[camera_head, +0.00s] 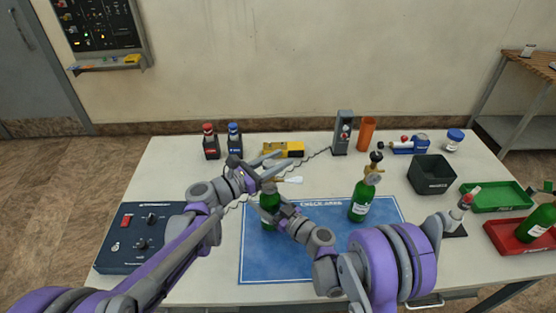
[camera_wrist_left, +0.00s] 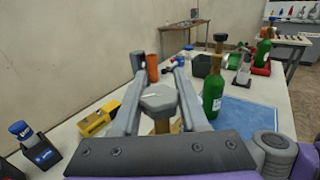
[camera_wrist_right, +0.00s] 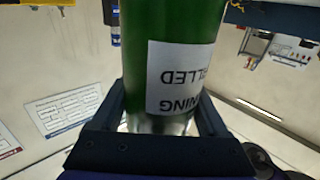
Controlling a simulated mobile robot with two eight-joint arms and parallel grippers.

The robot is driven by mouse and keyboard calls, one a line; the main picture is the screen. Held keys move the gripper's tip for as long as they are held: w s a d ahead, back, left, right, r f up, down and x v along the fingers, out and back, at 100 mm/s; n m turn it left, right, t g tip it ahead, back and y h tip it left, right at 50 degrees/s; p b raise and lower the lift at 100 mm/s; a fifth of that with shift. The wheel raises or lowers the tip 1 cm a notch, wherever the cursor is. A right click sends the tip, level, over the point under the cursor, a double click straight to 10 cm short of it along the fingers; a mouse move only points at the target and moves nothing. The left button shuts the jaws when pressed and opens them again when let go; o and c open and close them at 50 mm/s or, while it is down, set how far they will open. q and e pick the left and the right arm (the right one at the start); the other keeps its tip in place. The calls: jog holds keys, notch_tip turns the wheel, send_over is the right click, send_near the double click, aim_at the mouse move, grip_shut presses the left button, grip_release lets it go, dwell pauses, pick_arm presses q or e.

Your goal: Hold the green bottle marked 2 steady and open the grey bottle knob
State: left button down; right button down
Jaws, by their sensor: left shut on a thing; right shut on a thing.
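A green bottle (camera_head: 268,204) stands on the blue mat, partly hidden by my arms. My right gripper (camera_head: 277,210) is shut around its body. The right wrist view shows the green bottle (camera_wrist_right: 172,40) between the fingers, its white label upside down. No 2 can be read on it. My left gripper (camera_head: 268,168) is above, at the bottle's top. In the left wrist view, a grey faceted knob (camera_wrist_left: 158,98) sits between the left fingers, with brass below it. The left gripper is shut on this knob.
Another green bottle (camera_head: 361,203) with a brass fitting stands on the blue mat (camera_head: 330,262) to the right. A control box (camera_head: 140,240) is at left. A yellow device (camera_head: 283,149), a grey post (camera_head: 343,133) and an orange cup (camera_head: 366,132) stand behind.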

pick_arm(q)
jog(key=shift+n+t+y, duration=0.3)
jog(key=shift+t, duration=0.1)
jog(key=n+t+y, duration=0.2)
jog(key=shift+w+a+t+y, duration=0.2)
jog(key=shift+w+t+y, duration=0.05)
jog(key=shift+t+y, duration=0.05)
jog(key=shift+w+a+r+n+t+y, duration=0.1)
jog(key=shift+w+a+n+t+y, duration=0.05)
jog(key=shift+n+t+y, duration=0.5)
jog(key=shift+w+a+r+n+t+y, duration=0.15)
jog(key=shift+n+t+y, duration=0.3)
jog(key=shift+n+y, duration=0.4)
jog(key=shift+a+f+y, duration=0.1)
jog(key=shift+f+y, duration=0.05)
jog(key=shift+y, duration=0.35)
jog(key=shift+s+f+n, duration=0.1)
jog(key=shift+n, duration=0.2)
jog(key=shift+c, duration=2.2)
grip_release()
jog(key=v, duration=1.2)
